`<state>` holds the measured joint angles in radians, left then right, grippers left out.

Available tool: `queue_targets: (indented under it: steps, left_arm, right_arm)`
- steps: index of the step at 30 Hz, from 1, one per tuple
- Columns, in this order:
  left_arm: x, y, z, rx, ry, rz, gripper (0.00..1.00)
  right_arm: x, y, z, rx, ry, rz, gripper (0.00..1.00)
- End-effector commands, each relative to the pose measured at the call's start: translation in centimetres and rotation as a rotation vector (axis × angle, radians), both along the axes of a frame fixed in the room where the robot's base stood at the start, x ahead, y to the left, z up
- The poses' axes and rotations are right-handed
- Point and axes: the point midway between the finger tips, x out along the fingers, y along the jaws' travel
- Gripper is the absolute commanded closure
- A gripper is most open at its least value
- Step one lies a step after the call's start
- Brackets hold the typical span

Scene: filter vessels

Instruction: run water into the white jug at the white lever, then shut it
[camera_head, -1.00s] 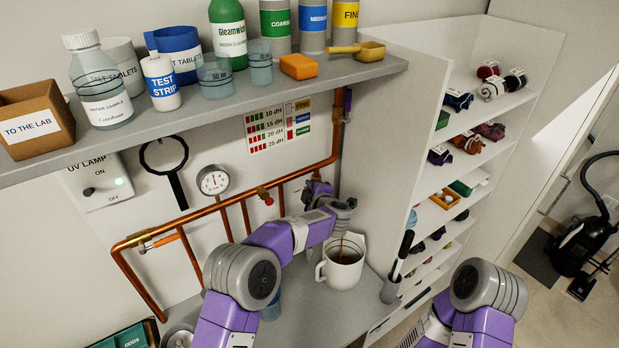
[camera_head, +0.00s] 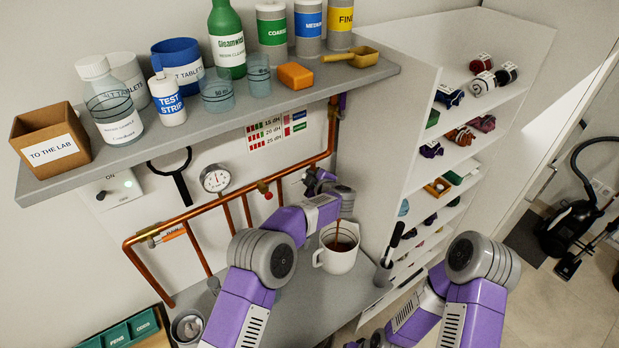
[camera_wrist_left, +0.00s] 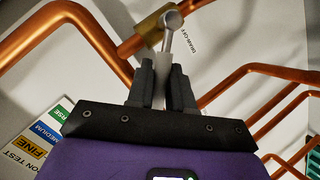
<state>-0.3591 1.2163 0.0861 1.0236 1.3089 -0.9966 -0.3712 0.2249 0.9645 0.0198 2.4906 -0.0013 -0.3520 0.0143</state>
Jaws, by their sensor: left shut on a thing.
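The white jug (camera_head: 335,262) stands upright on the grey counter below the copper pipe, its handle to the left. A brown stream falls into it from above, and brown liquid shows inside. My left gripper (camera_wrist_left: 163,85) is shut on the pale lever (camera_wrist_left: 168,38) at a brass valve (camera_wrist_left: 155,30) on the pipe. In the head view my left wrist hides the lever and most of the outlet. My right arm comes in at the lower right; its fingers are not seen.
A shelf (camera_head: 228,118) with bottles, tubs and a brown box overhangs the pipework. A gauge (camera_head: 215,180) and a red-handled tap (camera_head: 268,195) are left of my gripper. A dark-handled tool (camera_head: 390,250) stands right of the jug, beside a white shelf unit.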

Motion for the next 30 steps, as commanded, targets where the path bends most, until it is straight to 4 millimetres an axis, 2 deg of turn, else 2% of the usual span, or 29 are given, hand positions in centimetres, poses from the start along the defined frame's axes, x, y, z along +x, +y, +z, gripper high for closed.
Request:
queue_targets:
  steps: [8, 9, 13, 23, 30]
  left_arm:
    - [0.0, 0.0, 0.0, 0.0, -0.001, -0.001, 1.0]
    - [0.0, 0.0, 0.0, 0.0, -0.001, -0.001, 0.78]
    - [0.0, 0.0, 0.0, 0.0, -0.001, -0.001, 0.58]
    - [0.0, 0.1, 0.0, -0.009, -0.008, -0.001, 0.58]
    - [-0.3, 0.5, -0.9, -0.097, -0.075, 0.001, 0.58]
  right_arm:
    - [0.0, 0.0, 0.0, 0.0, 0.0, 0.0, 0.57]
    - [0.0, 0.0, 0.0, 0.0, 0.0, 0.0, 0.57]
    - [0.0, 0.0, 0.0, 0.0, 0.0, 0.0, 0.57]
    - [0.0, 0.0, -0.2, 0.0, 0.0, 0.0, 0.57]
    - [0.0, 0.0, -2.6, 0.0, 0.0, 0.0, 0.57]
